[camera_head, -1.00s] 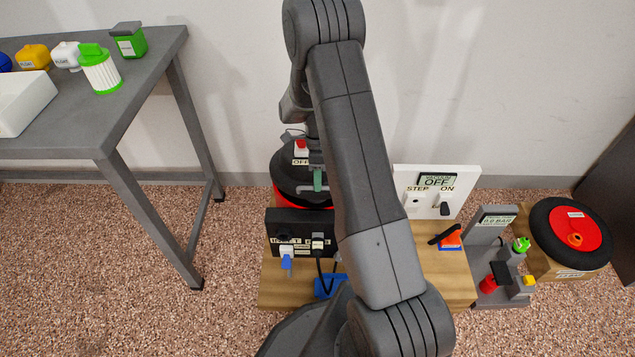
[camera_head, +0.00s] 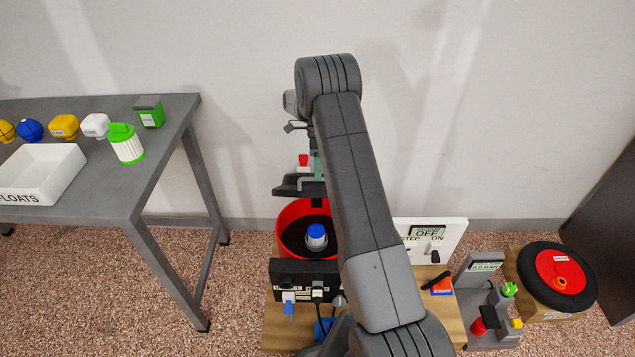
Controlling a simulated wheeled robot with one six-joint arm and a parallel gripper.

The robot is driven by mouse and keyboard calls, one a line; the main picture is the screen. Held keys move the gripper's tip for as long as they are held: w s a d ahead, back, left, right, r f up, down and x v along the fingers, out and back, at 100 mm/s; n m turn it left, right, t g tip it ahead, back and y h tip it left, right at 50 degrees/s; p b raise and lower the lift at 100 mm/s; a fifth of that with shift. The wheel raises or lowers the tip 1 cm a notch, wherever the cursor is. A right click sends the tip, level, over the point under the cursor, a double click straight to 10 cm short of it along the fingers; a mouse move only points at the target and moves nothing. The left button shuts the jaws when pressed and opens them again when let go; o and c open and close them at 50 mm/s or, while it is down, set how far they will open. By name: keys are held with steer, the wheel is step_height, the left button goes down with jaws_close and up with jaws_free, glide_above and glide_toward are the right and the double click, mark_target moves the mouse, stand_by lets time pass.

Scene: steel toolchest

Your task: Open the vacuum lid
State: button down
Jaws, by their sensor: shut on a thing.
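The black vacuum lid (camera_head: 293,188) is up, clear of the red vacuum drum (camera_head: 288,232), and shows nearly edge-on above the drum's back. Whether it still touches the drum at a hinge is hidden by my arm. My gripper (camera_head: 317,168) is at the lid's top, beside a red button (camera_head: 303,160), and is shut on the lid's handle; its fingers are partly hidden behind my arm. The drum's open top shows a dark inside with a blue and white filter-like piece (camera_head: 316,236) in it.
A black socket box (camera_head: 300,280) with plugs stands in front of the drum. A white switch panel (camera_head: 450,238) reading OFF is right of my arm. A grey gauge stand (camera_head: 478,266) and a red-black reel (camera_head: 556,282) are further right. A grey table (camera_head: 110,200) is left.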

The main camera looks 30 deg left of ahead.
steer(key=shift+w+a+r+p, duration=0.2)
steer(key=shift+w+a, duration=0.1)
steer(key=shift+w, duration=0.25)
steer(key=shift+w+a+r+p, duration=0.15)
steer(key=shift+w+a, duration=0.1)
steer(key=shift+w, duration=0.35)
steer(key=shift+w+a+r+p, duration=0.1)
steer(key=shift+w+a+p, duration=0.15)
steer(key=shift+w, duration=0.3)
steer(key=shift+f, duration=0.1)
steer(key=c, duration=1.7)
jaws_free()
steer(key=shift+o, duration=1.2)
steer(key=shift+w+a+f, duration=0.15)
steer(key=shift+w+f, duration=0.1)
steer(key=shift+r, duration=0.1)
steer(key=p+v, duration=0.4)
steer(key=v, duration=1)
steer(key=shift+s+r+p, duration=0.2)
steer(key=shift+s+p, duration=0.05)
steer(key=shift+p, duration=0.15)
